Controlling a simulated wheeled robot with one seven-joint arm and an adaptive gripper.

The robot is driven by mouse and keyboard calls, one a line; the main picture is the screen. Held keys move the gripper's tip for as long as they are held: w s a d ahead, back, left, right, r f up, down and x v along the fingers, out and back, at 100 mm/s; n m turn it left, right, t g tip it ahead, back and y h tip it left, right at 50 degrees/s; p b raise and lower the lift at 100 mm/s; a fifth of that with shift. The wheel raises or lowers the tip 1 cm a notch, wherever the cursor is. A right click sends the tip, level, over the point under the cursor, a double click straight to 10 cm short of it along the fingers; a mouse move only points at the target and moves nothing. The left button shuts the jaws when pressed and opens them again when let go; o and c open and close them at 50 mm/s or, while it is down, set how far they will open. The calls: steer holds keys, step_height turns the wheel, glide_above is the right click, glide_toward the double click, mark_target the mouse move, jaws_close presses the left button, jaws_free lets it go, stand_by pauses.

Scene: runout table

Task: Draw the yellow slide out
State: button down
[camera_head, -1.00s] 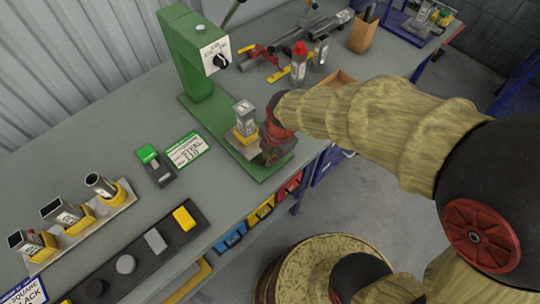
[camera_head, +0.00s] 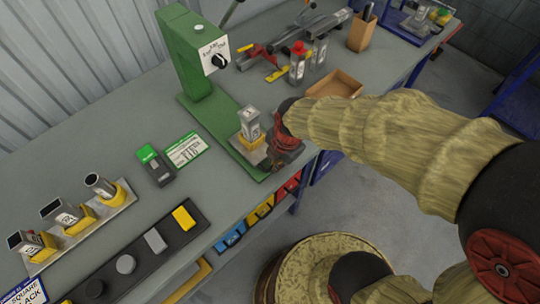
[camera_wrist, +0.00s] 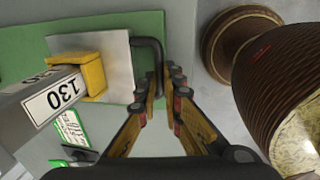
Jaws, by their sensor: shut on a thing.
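The slide is a light metal plate (camera_wrist: 120,62) with a yellow holder (camera_wrist: 91,72) and a dark bar handle (camera_wrist: 148,41) on its outer end. A square grey tube (camera_head: 250,126) labelled 130 stands in the yellow holder. The slide lies on the green base of the press (camera_head: 190,60), toward its front end. My gripper (camera_head: 287,148) is at the outer end of the slide. In the wrist view my gripper (camera_wrist: 165,85) is shut on the dark handle, whose gripped part is partly hidden by the fingers.
A rack (camera_head: 130,196) with several tubes and a dark tray (camera_head: 138,247) with buttons lie at left. A green-topped device (camera_head: 149,155) and a label card (camera_head: 185,150) lie left of the press. A cardboard box (camera_head: 337,82) sits behind my arm. Open floor lies beyond the table's front edge.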

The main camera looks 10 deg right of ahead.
steer(key=shift+s+d, duration=0.45)
steer(key=shift+s, duration=0.2)
steer(key=shift+s+d, duration=0.4)
steer(key=shift+s, duration=0.25)
steer(key=c, duration=1.9)
jaws_free()
steer(key=shift+f, duration=0.1)
steer(key=shift+w, duration=0.1)
steer(key=shift+r, duration=0.5)
steer(key=r, duration=0.3)
steer(key=s+r, duration=0.1)
steer(key=r, duration=0.3)
steer(key=s+d+r, duration=0.1)
steer(key=r, duration=0.2)
steer(key=shift+d+r, duration=0.1)
steer(key=shift+r, duration=0.3)
